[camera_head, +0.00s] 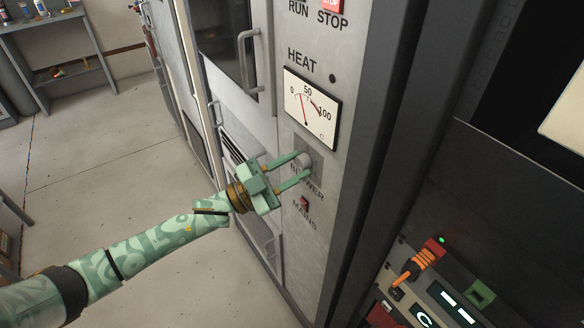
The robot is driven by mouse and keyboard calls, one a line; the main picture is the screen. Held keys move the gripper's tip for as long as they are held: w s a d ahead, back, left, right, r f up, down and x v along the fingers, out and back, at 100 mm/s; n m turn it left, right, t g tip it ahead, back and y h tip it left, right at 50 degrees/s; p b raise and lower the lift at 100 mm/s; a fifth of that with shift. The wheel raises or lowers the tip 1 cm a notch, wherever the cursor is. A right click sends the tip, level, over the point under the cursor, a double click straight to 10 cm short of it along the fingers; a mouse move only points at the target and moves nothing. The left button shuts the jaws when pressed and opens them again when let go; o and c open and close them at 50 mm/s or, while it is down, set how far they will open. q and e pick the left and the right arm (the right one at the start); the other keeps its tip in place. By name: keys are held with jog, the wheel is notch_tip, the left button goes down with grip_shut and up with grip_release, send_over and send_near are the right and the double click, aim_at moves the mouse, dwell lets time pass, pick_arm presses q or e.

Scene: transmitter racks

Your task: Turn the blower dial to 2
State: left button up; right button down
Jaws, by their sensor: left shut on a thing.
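The blower dial (304,160) is a small grey knob on the rack's front panel, above the partly hidden BLOWER label (311,190). My left gripper (300,166) reaches in from the left with its two green fingers on either side of the dial, shut on it. The fingers hide parts of the dial and its plate, and I cannot read its pointer or numbers. My right gripper is not in view.
Above the dial are a HEAT meter (313,108) and a red STOP button (332,4). A small red MAINS switch (305,204) sits just below. A door handle (248,62) sticks out at the upper left. A console with an orange-handled part (417,263) is lower right. The floor at left is open.

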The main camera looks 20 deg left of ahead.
pick_arm(q)
jog(key=shift+f, duration=0.15)
jog(key=o, duration=1)
jog(key=v, duration=1.6)
jog(key=shift+s+a+f, duration=0.1)
